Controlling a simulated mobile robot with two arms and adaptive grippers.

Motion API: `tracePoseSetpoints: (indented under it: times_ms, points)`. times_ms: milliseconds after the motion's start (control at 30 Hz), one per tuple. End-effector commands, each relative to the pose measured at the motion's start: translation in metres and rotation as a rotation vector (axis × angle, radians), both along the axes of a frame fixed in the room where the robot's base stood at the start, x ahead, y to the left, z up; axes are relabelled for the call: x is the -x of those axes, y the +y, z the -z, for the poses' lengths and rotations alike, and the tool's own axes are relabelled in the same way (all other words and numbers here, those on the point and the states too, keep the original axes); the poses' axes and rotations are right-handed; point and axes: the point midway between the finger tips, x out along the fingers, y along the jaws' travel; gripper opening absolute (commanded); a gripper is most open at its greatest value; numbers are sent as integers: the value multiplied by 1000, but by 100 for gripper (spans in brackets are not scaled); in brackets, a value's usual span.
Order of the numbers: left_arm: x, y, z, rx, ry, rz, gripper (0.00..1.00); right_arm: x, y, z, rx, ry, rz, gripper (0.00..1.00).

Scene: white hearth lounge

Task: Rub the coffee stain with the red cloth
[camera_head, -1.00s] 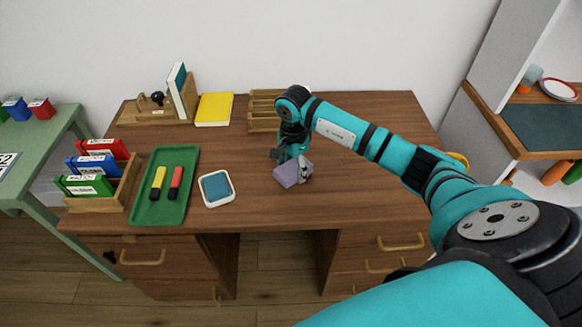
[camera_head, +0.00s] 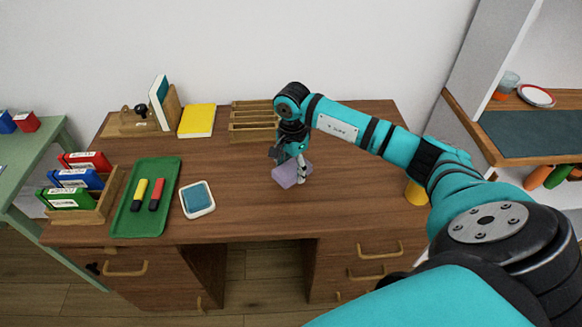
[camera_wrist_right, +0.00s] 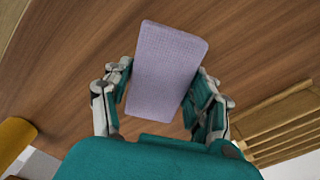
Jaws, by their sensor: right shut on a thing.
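My right gripper (camera_head: 292,170) is shut on a lavender block (camera_head: 288,177), low over the middle of the brown desk (camera_head: 340,215). In the right wrist view the block (camera_wrist_right: 165,70) sits between the two fingers (camera_wrist_right: 160,98), with the wood grain behind it. I cannot tell whether the block touches the desk top. I see no red cloth and no coffee stain in either view. My left gripper is out of view.
A green tray (camera_head: 128,218) with two markers and a white-rimmed blue pad (camera_head: 197,200) lie left of the gripper. Binders (camera_head: 86,160), a yellow book (camera_head: 197,120) and a wooden rack (camera_head: 252,127) stand around them. A yellow object (camera_head: 415,193) is partly behind my arm.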

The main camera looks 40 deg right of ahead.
Motion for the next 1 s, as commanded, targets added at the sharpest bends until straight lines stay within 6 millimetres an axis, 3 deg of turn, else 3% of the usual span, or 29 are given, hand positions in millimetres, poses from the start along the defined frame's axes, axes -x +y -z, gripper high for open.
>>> tracePoseSetpoints:
  times_ms: [400, 1000]
  points:
    - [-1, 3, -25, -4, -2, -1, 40, 2, -7, -40, 2, 0, 13, 32]
    - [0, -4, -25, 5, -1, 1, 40, 3, -7, -42, 0, 1, 15, 32]
